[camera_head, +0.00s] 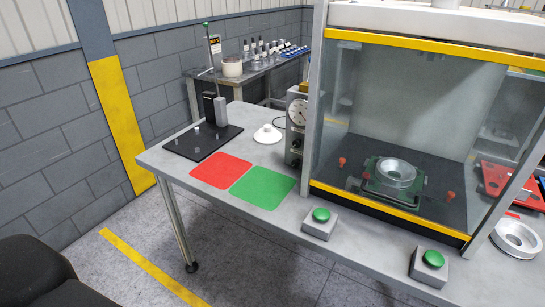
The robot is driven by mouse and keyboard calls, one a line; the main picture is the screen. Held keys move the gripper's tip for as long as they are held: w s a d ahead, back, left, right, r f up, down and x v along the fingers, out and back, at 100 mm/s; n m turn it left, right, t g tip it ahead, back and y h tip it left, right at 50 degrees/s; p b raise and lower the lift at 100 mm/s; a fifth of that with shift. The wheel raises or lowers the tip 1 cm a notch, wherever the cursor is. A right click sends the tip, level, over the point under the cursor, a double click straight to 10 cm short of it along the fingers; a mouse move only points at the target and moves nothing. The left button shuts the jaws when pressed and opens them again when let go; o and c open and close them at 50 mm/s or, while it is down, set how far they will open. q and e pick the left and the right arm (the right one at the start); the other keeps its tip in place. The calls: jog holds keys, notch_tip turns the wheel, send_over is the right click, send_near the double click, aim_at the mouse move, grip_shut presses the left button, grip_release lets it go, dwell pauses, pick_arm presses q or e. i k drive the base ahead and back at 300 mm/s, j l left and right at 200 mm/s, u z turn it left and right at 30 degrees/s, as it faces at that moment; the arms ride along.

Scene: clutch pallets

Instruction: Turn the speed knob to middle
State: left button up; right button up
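No label for the speed knob can be read at this distance. A narrow grey control box (291,135) stands on the workbench against the left side of the glass enclosure. It carries a round white dial (298,112) near its top. Small dark details show lower on its face, and I cannot tell which is a knob or how it is set. Neither of my grippers is in view.
The workbench (260,212) holds a red mat (221,170), a green mat (262,187), a black plate with posts (202,142) and a white disc part (267,134). Two green push buttons (321,214) (433,259) sit along the front edge. A dark chair (35,272) is at lower left.

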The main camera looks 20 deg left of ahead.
aim_at(295, 162)
jog(key=i+j+u, duration=0.1)
jog(key=j, duration=0.25)
jog(key=i+j+u, duration=0.1)
jog(key=j, duration=0.25)
jog(key=i+j+u, duration=0.1)
jog(key=i+j, duration=0.15)
jog(key=j, duration=0.1)
